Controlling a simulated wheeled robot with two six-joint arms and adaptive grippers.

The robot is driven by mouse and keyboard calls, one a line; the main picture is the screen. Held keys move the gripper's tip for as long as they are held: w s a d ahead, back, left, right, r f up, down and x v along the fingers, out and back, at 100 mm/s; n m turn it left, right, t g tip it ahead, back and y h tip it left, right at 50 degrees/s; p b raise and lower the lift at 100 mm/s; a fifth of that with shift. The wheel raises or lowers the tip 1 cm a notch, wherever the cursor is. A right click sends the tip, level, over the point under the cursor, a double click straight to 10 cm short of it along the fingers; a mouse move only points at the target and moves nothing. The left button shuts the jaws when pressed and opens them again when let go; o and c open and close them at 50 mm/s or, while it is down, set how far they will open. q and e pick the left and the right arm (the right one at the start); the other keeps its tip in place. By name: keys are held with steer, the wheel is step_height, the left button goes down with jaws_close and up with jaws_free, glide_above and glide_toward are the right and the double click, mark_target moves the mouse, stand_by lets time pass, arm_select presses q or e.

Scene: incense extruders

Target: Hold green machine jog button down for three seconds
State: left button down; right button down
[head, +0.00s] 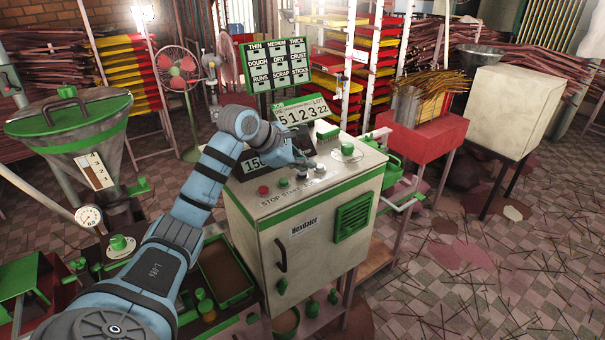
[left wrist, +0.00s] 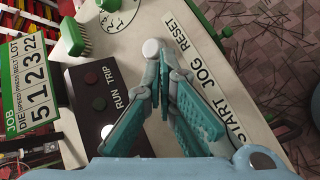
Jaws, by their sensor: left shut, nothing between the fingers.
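The green-trimmed machine (head: 305,235) is a cream cabinet with a row of buttons on its sloped top, labelled STOP, START and more. In the left wrist view its label strip (left wrist: 207,72) reads START, JOG, RESET. A round white button (left wrist: 150,47) sits by the RESET end of the strip, just beyond my fingertips. My left gripper (head: 304,166) is shut and empty, low over the button row; in the left wrist view its fingers (left wrist: 157,66) converge near that button. The fingers cover the panel beside JOG, so I cannot see the jog button or tell contact. My right gripper is not in view.
A red STOP button (head: 263,190) sits at the left end of the row. A dark display box (head: 258,163) with lamps (left wrist: 91,77), a number board (head: 303,113) and a green brush (head: 326,130) stand behind. A green-lidded hopper (head: 70,115) is at left.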

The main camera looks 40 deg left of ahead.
mark_target(304, 175)
arm_select(q)
steer(key=shift+f+b, duration=0.3)
steer(key=shift+f, duration=0.2)
stand_by(0.4)
stand_by(3.4)
steer(key=shift+r+p, duration=0.95)
steer(key=shift+p, duration=0.05)
step_height(304, 175, up, 5)
steer(key=p, duration=0.5)
steer(key=shift+r, duration=0.1)
